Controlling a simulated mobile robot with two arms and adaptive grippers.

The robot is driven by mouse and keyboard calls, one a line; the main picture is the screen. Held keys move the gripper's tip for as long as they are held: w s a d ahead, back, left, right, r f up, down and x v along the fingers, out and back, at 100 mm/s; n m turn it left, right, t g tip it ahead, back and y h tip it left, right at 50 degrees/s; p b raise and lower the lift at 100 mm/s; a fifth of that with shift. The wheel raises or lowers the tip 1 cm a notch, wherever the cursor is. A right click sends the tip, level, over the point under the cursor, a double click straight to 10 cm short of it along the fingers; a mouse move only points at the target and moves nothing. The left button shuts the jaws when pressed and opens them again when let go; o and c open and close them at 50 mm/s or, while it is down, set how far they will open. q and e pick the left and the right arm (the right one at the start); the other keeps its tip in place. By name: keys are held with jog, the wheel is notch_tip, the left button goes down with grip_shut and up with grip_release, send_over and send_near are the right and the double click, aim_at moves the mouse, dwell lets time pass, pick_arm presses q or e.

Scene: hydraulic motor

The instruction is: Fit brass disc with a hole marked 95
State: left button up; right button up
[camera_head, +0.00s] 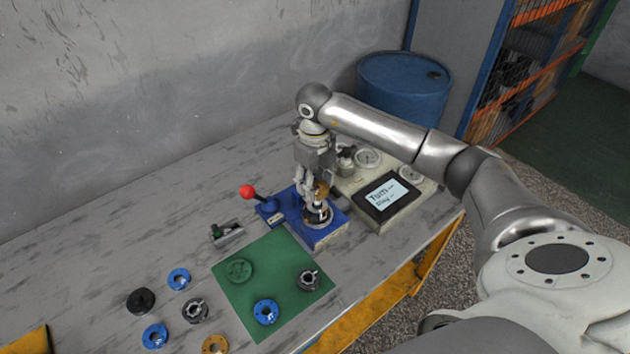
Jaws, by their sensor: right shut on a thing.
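My right gripper (313,188) points down over the blue fixture (325,236) on the table. It is shut on a small brass disc (322,188), held steeply tilted just above a dark and silver round part (317,214) in the fixture. The gripper partly hides the disc, and its marking cannot be read. I cannot tell whether the disc touches the part below. Another brass ring (215,345) lies at the table's front edge. My left gripper is not in view.
A green mat (273,255) carries a green disc, a blue ring and a dark metal ring. More blue rings and dark parts lie left of it. A red-knobbed lever (247,191) stands left of the fixture, a gauge panel with a screen (385,199) right of it.

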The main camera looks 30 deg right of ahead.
jog(key=shift+f+b, duration=0.6)
jog(key=shift+f, duration=0.1)
dwell(1.1)
jog(key=shift+f+b, duration=1.05)
jog(key=shift+f, duration=0.3)
jog(key=shift+f+b, duration=0.4)
dwell(0.4)
jog(key=o, duration=1.3)
jog(key=o, duration=0.4)
